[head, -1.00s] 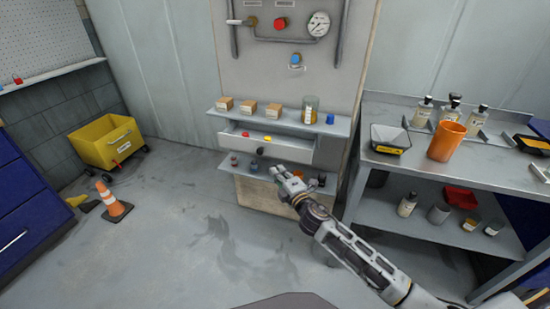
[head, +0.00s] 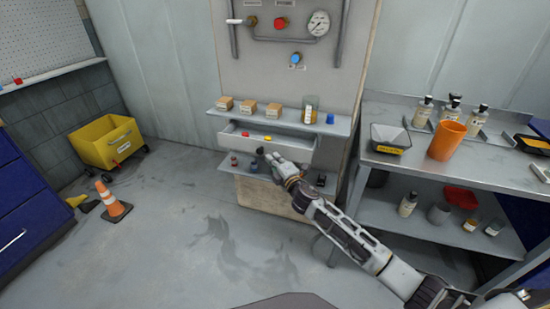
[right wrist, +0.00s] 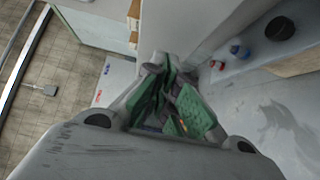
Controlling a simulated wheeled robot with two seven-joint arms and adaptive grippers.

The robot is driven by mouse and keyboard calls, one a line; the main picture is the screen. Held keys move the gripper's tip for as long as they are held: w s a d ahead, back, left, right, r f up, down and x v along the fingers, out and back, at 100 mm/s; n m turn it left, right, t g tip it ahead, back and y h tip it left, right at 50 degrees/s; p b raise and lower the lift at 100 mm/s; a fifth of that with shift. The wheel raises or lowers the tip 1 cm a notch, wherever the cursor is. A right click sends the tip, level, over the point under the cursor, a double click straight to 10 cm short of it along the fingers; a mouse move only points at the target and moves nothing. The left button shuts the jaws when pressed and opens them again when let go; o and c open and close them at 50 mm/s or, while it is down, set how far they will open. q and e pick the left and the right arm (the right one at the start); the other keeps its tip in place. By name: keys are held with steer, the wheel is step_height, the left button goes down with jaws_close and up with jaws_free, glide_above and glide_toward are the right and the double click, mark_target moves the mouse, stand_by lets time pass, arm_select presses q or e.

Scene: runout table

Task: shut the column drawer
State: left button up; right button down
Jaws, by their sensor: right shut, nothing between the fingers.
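The column drawer (head: 237,143) stands open under the upper shelf of the grey column, with a red item (head: 245,134) and a yellow item (head: 268,139) inside. My right gripper (head: 268,157) is shut and empty at the drawer's front face, near its lower middle, and covers the place of the dark knob. I cannot tell whether it touches the front. In the right wrist view the green-padded fingers (right wrist: 175,108) are together, with the drawer's pale interior (right wrist: 118,72) to their left. My left gripper is not in view.
The upper shelf (head: 230,114) carries small boxes, a jar and a blue item. The lower shelf (head: 228,167) carries small containers just below the gripper. A steel table (head: 455,165) with bottles and an orange cup (head: 446,141) stands right. Floor in front is clear.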

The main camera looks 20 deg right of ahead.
steer(key=shift+w+d, duration=0.4)
steer(key=shift+w, duration=0.25)
steer(key=shift+w+d, duration=0.1)
